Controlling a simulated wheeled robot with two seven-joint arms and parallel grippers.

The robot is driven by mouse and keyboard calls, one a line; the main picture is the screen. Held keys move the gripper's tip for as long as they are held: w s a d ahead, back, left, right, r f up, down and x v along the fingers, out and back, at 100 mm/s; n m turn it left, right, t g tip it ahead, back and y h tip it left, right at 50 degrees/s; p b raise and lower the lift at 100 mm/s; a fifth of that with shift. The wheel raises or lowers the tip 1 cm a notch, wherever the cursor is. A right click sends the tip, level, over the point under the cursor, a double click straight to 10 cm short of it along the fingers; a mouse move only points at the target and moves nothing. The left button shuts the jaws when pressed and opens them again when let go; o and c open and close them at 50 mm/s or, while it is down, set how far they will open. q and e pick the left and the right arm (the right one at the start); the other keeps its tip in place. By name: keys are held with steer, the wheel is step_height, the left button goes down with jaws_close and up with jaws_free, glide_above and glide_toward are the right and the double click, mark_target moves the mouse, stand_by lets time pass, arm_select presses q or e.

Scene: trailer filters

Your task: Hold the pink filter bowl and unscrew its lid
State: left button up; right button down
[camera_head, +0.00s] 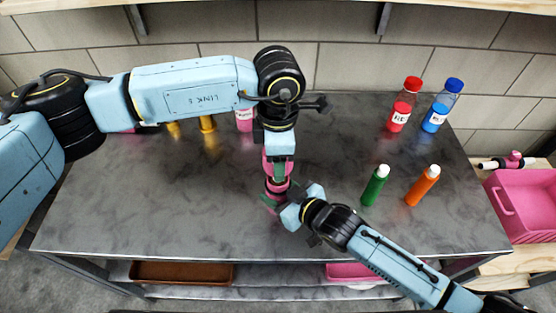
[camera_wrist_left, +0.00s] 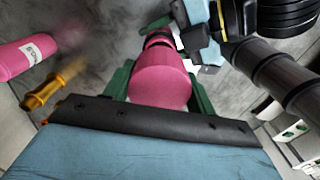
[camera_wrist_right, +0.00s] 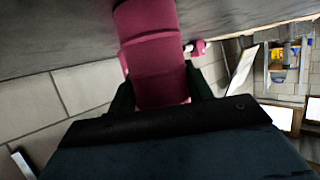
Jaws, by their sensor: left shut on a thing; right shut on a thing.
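The pink filter (camera_head: 277,166) is held above the middle of the table, between my two grippers. My left gripper (camera_head: 279,157) comes from above and is shut on the smooth pink bowl (camera_wrist_left: 160,84), with green fingers on both sides. A darker pink ringed part (camera_wrist_left: 157,40) shows beyond the bowl. My right gripper (camera_head: 279,200) comes from the front right and is shut on the filter's ringed end, seemingly the lid (camera_wrist_right: 158,75). The lid and bowl look in line and joined; the thread is not visible.
Red (camera_head: 403,106) and blue (camera_head: 438,112) bottles stand at the back right, with green (camera_head: 375,186) and orange (camera_head: 422,186) bottles in front. A labelled pink bottle (camera_head: 245,120) and yellow items (camera_head: 207,123) are behind my left arm. A pink bin (camera_head: 520,208) is at the right.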

steer(key=c, duration=0.5)
jaws_free()
